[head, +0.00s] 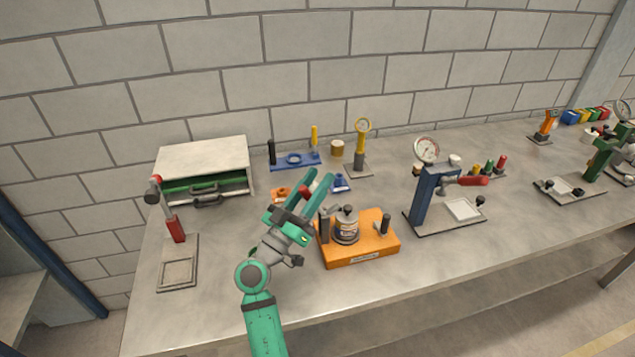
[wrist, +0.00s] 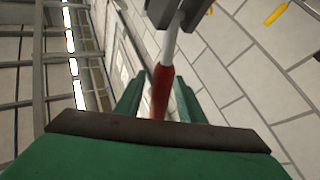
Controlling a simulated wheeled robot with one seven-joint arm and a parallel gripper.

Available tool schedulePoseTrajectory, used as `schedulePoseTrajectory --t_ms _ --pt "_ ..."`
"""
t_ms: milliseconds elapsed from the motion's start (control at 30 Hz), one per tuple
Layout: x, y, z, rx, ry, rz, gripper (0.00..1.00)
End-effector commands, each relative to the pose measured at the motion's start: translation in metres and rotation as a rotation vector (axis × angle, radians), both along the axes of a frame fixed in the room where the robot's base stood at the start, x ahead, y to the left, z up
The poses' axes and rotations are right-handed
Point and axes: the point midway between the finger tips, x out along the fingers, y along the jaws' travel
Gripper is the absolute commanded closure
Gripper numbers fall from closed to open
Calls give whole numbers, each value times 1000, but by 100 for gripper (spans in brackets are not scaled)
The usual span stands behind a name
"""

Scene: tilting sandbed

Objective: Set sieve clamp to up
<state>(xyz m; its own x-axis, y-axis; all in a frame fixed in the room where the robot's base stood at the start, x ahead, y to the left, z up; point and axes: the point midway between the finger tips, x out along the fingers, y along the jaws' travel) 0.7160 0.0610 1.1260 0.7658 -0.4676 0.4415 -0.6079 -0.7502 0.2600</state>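The sieve stack (head: 346,228) is a dark, round, labelled pot on an orange base (head: 362,256) in the head view. Dark posts stand on both sides of it. A lever with a red handle (head: 308,190) reaches up and left from the left post; I take this as the sieve clamp. My gripper (head: 316,177) is at the upper left of the base, its fingers spread around the red handle. In the wrist view the red handle (wrist: 160,92) lies between the green fingers of my gripper (wrist: 157,85), its metal rod running to a dark bracket. Finger contact is not clear.
A press with a red lever and gauge (head: 428,195) stands right of the orange base. Blue and yellow fixtures (head: 295,160) stand behind. The bench front is clear.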

Motion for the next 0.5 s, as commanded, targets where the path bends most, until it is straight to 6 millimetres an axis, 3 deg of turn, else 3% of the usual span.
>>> schedulePoseTrajectory --t_ms 267,500 --pt "-2 0 -2 0 2 -2 64" --pt "-27 16 -17 0 2 0 64"
